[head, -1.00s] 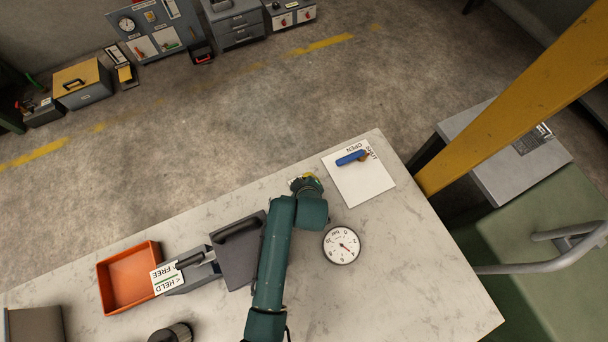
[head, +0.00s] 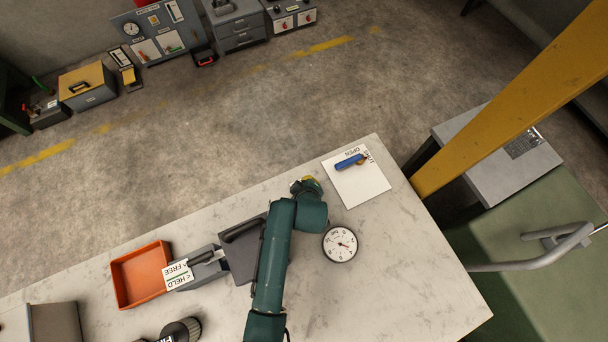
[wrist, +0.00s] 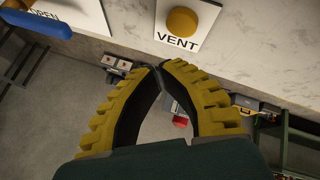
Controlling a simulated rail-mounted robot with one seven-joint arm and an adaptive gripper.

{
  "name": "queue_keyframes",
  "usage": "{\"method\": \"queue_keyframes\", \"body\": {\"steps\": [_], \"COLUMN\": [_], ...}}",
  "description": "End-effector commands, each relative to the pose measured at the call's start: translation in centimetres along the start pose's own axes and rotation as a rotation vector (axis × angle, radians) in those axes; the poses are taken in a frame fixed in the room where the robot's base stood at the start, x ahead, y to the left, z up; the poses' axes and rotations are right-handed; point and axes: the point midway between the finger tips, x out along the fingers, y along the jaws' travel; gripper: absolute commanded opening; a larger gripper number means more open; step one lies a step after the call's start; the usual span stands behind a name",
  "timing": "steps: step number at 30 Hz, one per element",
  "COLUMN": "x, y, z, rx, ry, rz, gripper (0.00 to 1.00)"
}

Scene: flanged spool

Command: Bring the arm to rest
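My arm reaches over the pale marbled bench (head: 420,270) in the head view. My gripper (head: 308,184) is near the bench's far edge, between a dark handled block and a white card. In the wrist view, the two yellow ribbed fingers of my gripper (wrist: 161,68) curve together and their tips meet, with nothing seen between them. A yellow round button (wrist: 182,22) on a white plate marked VENT lies beyond the tips in that view. The blue handle (head: 349,162) lies on the card (head: 362,188) marked OPEN; it also shows in the wrist view (wrist: 35,24).
A round gauge (head: 340,244) is right of my arm. Left of it are the dark handled block (head: 241,262), a grey clamp with a FREE/HELD label (head: 179,275), an orange tray (head: 140,272) and a dark cylindrical part (head: 181,331). A yellow post (head: 500,110) rises at the right.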

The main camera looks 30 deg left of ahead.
Motion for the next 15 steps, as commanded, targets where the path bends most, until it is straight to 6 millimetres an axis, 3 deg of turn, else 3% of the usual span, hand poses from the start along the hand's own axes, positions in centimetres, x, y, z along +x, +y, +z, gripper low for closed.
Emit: {"method": "queue_keyframes", "body": {"steps": [14, 15], "x": [0.0, -0.3], "y": [0.1, 1.3], "z": [0.1, 0.6], "rx": [0.002, 0.018], "ry": [0.0, -0.004], "rz": [0.003, 0.022], "gripper": [0.0, 0.0]}}
